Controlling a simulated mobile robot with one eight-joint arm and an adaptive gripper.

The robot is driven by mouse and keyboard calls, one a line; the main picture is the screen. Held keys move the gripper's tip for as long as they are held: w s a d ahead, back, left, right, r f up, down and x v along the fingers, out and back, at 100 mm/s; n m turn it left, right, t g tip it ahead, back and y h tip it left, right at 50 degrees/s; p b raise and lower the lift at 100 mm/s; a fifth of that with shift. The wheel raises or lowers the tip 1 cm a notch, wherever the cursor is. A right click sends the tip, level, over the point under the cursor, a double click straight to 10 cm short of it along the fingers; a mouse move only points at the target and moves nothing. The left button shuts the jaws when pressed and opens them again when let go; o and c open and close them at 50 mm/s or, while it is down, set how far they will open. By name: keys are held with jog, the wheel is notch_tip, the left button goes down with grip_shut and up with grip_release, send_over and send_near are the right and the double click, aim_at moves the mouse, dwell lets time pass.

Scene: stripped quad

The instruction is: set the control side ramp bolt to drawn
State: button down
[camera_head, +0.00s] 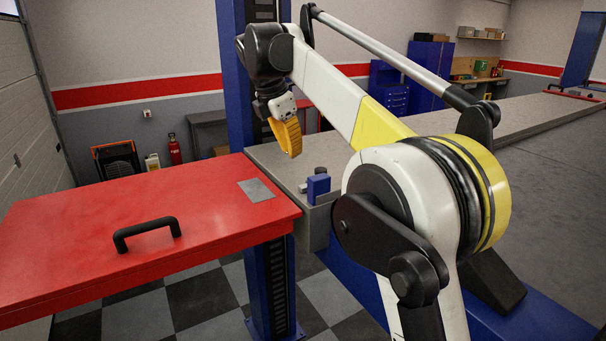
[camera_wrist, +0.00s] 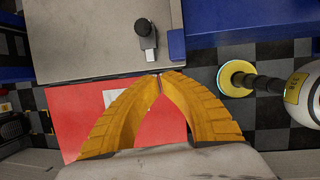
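The ramp bolt (camera_wrist: 150,50) is a short silver bar with a round black knob (camera_wrist: 143,27), lying on the grey runway corner beside a blue block (camera_wrist: 177,43). In the head view the dark knob (camera_head: 320,170) shows behind the blue block (camera_head: 318,186). The red ramp (camera_head: 130,220) carries a black handle (camera_head: 147,233) and a grey plate (camera_head: 256,190). My gripper (camera_head: 296,151) has yellow fingers and hangs above the ramp-runway joint, apart from the bolt. In the wrist view its fingertips (camera_wrist: 161,77) meet, with nothing between them.
The grey runway (camera_head: 430,130) stretches back to the right. A blue post (camera_head: 240,70) stands behind my gripper. The checkered floor (camera_head: 200,305) lies below. A red fire extinguisher (camera_head: 175,149) and a heater (camera_head: 117,160) stand by the wall.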

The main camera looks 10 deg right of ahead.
aim_at(303, 188)
jog(key=shift+w+a+f+n, duration=0.2)
jog(key=shift+w+a+n, duration=0.05)
jog(key=shift+w+n, duration=0.25)
jog(key=shift+w+a+f+n, duration=0.2)
jog(key=shift+w+n, duration=0.25)
jog(key=shift+n, duration=0.05)
jog(key=shift+f, duration=0.1)
jog(key=x, duration=0.3)
jog(key=p+x, duration=0.1)
jog(key=x, duration=0.6)
jog(key=shift+d, duration=0.35)
jog(key=d, duration=0.1)
jog(key=w+d+p, duration=0.1)
jog(key=shift+w+d, duration=0.3)
jog(key=shift+d, duration=0.1)
jog(key=shift+w+d, duration=0.1)
jog(key=shift+d, duration=0.05)
